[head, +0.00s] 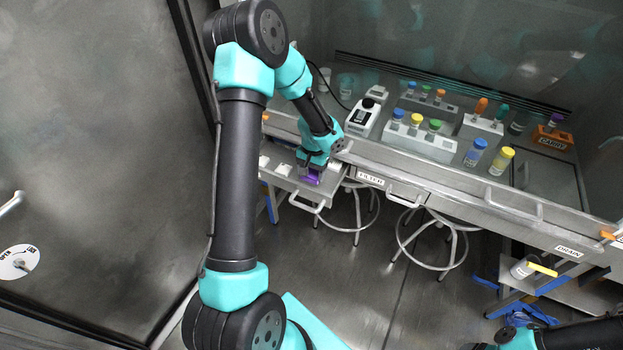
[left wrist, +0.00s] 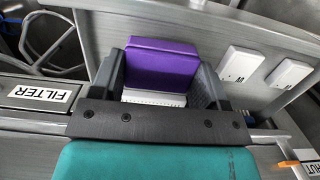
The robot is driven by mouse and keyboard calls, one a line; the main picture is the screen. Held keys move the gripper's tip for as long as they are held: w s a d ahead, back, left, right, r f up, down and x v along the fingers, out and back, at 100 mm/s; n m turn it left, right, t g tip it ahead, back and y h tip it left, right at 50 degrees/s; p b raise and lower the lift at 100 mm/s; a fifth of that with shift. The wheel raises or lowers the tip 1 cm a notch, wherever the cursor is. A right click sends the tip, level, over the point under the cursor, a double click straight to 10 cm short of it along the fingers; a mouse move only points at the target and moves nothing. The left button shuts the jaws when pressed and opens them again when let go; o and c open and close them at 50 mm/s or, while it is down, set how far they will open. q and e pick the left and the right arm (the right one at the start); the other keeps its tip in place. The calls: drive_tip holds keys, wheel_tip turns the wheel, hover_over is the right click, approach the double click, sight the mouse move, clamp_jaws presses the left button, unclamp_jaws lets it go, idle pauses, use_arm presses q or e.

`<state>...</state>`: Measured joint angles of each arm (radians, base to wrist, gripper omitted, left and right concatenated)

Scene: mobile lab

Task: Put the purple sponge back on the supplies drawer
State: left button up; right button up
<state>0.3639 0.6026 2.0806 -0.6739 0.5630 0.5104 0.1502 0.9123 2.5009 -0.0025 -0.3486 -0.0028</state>
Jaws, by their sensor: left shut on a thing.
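My left gripper (head: 312,173) points down over the pulled-out drawer (head: 312,194) below the bench edge. It is shut on the purple sponge (head: 309,180). In the left wrist view the sponge (left wrist: 162,58) sits between the two dark fingers, with a white layer along its near edge. The drawer floor (left wrist: 222,35) shows beside it. I cannot tell whether the sponge touches the floor. No supplies label is readable on this drawer. My right gripper is not in view.
Two white boxes (left wrist: 241,65) (left wrist: 291,72) lie beside the sponge. A drawer labelled FILTER (head: 371,179) adjoins on the right. Stools (head: 432,238) stand below. The bench holds a white instrument (head: 362,118), racks (head: 418,137) and capped bottles (head: 502,160).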

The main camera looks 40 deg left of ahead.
sight(312, 174)
use_arm(q)
drive_tip(key=shift+f, duration=1.85)
drive_tip(key=shift+f, duration=0.1)
drive_tip(key=o, duration=0.9)
drive_tip(key=r, duration=0.4)
drive_tip(key=w+r, duration=0.1)
drive_tip(key=r, duration=0.7)
drive_tip(key=shift+w+a+r, duration=0.1)
drive_tip(key=shift+w+a, duration=0.1)
